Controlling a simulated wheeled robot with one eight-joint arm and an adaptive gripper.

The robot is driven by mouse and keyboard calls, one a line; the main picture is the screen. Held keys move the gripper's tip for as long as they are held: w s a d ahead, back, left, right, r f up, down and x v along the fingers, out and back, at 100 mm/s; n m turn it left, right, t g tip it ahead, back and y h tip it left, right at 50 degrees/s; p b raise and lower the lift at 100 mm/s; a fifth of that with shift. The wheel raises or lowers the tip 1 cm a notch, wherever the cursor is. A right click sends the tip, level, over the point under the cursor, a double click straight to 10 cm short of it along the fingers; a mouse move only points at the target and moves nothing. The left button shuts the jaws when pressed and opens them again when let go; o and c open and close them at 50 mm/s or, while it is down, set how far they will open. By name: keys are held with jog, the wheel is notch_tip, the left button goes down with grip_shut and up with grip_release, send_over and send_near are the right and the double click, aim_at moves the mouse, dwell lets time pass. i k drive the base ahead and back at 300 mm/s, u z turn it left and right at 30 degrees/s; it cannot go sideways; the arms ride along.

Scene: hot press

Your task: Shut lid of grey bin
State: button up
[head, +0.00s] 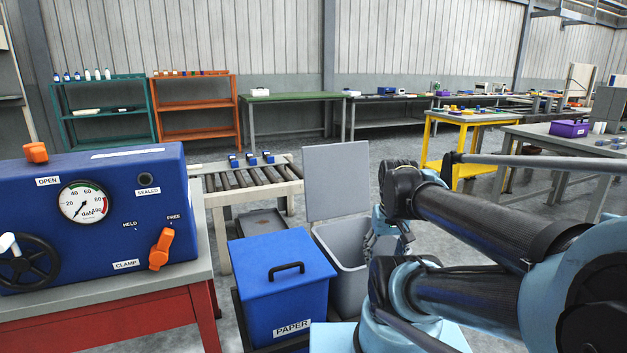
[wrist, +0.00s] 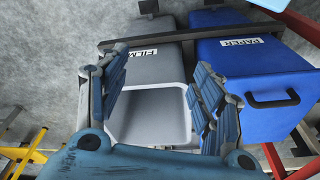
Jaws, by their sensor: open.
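The grey bin (head: 345,263) stands behind and to the right of the blue bin in the head view. Its flat grey lid (head: 337,180) stands upright, so the bin is open. In the wrist view the grey bin (wrist: 150,57) shows a label on its front and its open mouth below that; I cannot make out its lid there. My gripper (head: 380,242) is beside the right of the bin's mouth in the head view, largely hidden by my arm. In the wrist view my gripper (wrist: 160,65) is open and empty, its fingers spread across the view of the bin.
A blue bin (head: 280,284) marked PAPER, lid shut, stands close beside the grey bin. A blue press (head: 112,215) sits on a red-legged bench at left. A roller conveyor (head: 250,180) stands behind the bins. Dark rails (wrist: 165,37) run along the bins' fronts.

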aim_at(336, 178)
jog(key=u, duration=0.05)
jog(key=k, duration=0.85)
jog(key=z, duration=1.05)
jog(key=i, duration=4.7)
